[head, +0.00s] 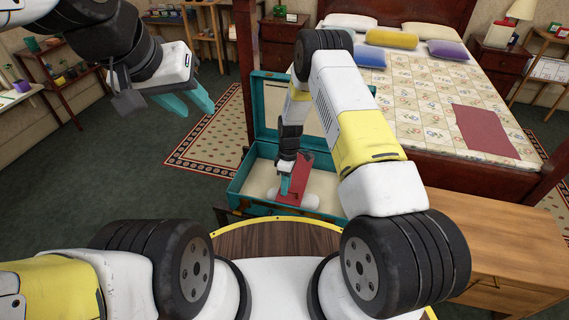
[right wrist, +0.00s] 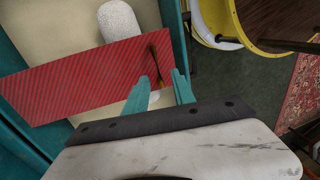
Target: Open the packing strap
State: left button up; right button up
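A red, diagonally striped strap (right wrist: 70,82) lies across the inside of an open teal suitcase (head: 240,187). The strap also shows in the head view (head: 293,198), partly hidden by my right arm. A narrow dark brown piece (right wrist: 154,58), perhaps a tab or buckle, lies on the strap near its right end. My right gripper (right wrist: 161,84) is open, its teal fingers apart over that end of the strap, just below the brown piece. I cannot tell whether they touch it. My left gripper (head: 187,102) is open and empty, raised over the floor at the left.
A white roll (right wrist: 120,22) lies in the suitcase beside the strap. A bed (head: 440,115) stands behind, and a wooden desk (head: 500,225) is at the right. Low shelves (head: 65,75) stand at the far left. The green floor (head: 110,160) at the left is clear.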

jog(key=shift+f, duration=0.15)
grip_shut()
dwell(1.4)
